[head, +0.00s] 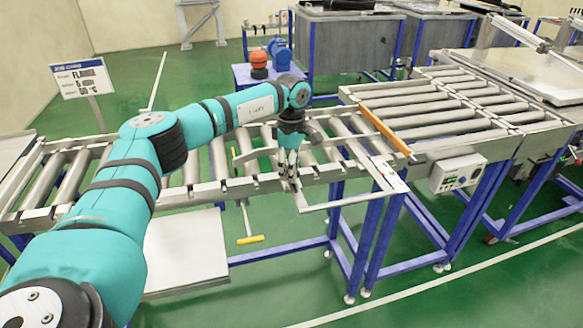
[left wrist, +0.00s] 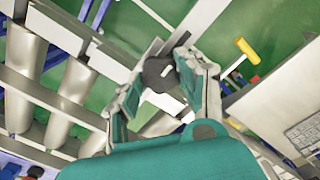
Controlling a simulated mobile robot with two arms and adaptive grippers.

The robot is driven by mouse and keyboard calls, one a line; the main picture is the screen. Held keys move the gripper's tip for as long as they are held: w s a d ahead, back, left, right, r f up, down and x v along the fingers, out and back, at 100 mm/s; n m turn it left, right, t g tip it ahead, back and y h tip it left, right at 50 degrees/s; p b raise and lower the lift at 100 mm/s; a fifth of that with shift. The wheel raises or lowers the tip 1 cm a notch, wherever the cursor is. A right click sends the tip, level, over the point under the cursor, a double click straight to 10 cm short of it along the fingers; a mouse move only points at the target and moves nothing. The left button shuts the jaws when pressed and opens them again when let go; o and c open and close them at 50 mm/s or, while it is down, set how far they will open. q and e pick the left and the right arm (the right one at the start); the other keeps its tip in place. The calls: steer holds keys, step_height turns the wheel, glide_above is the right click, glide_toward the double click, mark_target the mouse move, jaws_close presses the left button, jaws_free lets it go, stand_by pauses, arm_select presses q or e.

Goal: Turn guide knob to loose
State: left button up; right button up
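The guide knob (left wrist: 160,75) is a small dark rounded knob with a light mark, at the guide rail beside the conveyor. In the left wrist view it lies between the fingertips of my left gripper (left wrist: 162,78), with a finger on each side and little visible gap. I cannot tell whether the fingers press on it or only straddle it. In the head view my left gripper (head: 289,172) points down at the conveyor's front edge, and the fingers hide the knob there. The pale guide rail (head: 345,201) runs right from the gripper. My right gripper is not in view.
The roller conveyor (head: 240,184) stretches left and right, with a wider roller section (head: 430,115) at right. A control box (head: 458,172) hangs on its front. An orange bar (head: 385,130) lies across the rollers. A yellow handle (head: 250,240) hangs below. Green floor in front is clear.

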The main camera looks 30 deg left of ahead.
arm_select(q)
steer(key=c, duration=0.5)
